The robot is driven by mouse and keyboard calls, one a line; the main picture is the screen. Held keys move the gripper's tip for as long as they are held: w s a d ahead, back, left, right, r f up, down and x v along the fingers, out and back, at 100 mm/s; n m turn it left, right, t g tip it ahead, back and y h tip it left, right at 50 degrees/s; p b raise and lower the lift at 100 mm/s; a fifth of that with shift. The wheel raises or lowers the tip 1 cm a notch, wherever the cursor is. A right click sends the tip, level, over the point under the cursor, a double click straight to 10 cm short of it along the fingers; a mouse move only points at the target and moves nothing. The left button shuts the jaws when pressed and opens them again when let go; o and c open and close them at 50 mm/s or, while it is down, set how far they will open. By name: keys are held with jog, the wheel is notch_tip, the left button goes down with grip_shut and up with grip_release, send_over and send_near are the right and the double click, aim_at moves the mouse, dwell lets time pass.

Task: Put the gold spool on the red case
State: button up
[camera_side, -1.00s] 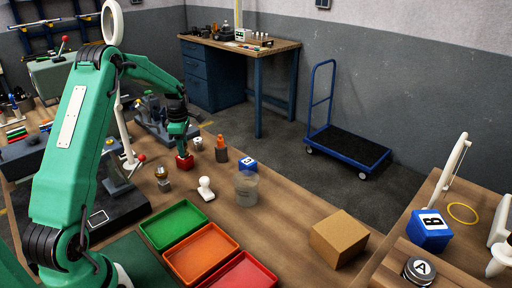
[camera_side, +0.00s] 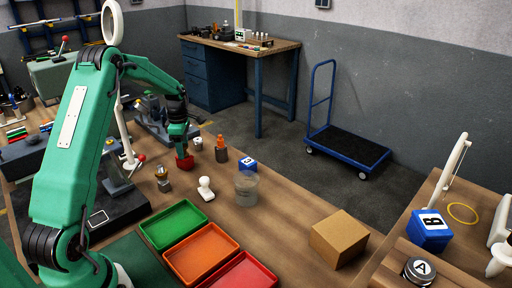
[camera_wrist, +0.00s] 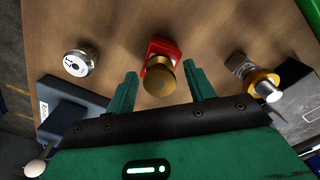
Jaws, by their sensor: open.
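The gold spool (camera_wrist: 160,80) shows in the wrist view over the red case (camera_wrist: 163,48), between my fingers. It looks set on top of the case, which shows past its upper edge. My gripper (camera_wrist: 161,72) is open, with one green finger on each side of the spool and a visible gap to each. In the side view the red case (camera_side: 184,163) stands on the bench directly under my gripper (camera_side: 179,146). The spool is hidden there by the fingers.
A round white-topped piece (camera_wrist: 80,62) lies left in the wrist view; a brass-coloured fitting (camera_wrist: 262,84) is right. In the side view an orange-topped bottle (camera_side: 221,150), a white stamp-like piece (camera_side: 206,189), a clear jar (camera_side: 246,186) and a green tray (camera_side: 173,222) stand nearby.

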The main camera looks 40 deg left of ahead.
aim_at(184, 147)
notch_tip(184, 147, up, 12)
dwell(0.6)
jog(key=shift+r, duration=0.1)
dwell(0.4)
jog(key=s+d+r+m+t, duration=0.1)
jog(key=s+d+r+m, duration=0.25)
jog(key=d, duration=0.25)
jog(key=s+d+r+m+t, duration=0.1)
jog(key=s+d+r+m, duration=0.15)
jog(key=d+m, duration=0.35)
jog(key=s+d+r+m+t, duration=0.1)
jog(key=s+d+r+m, duration=0.1)
jog(key=d+r+m, duration=0.35)
jog(key=s+d+f+m+t, duration=0.2)
jog(key=s+d+f+m, duration=0.2)
jog(key=s+d+m, duration=0.8)
jog(key=shift+s+d+t, duration=0.3)
jog(key=shift+s+d, duration=0.2)
jog(key=shift+s, duration=0.3)
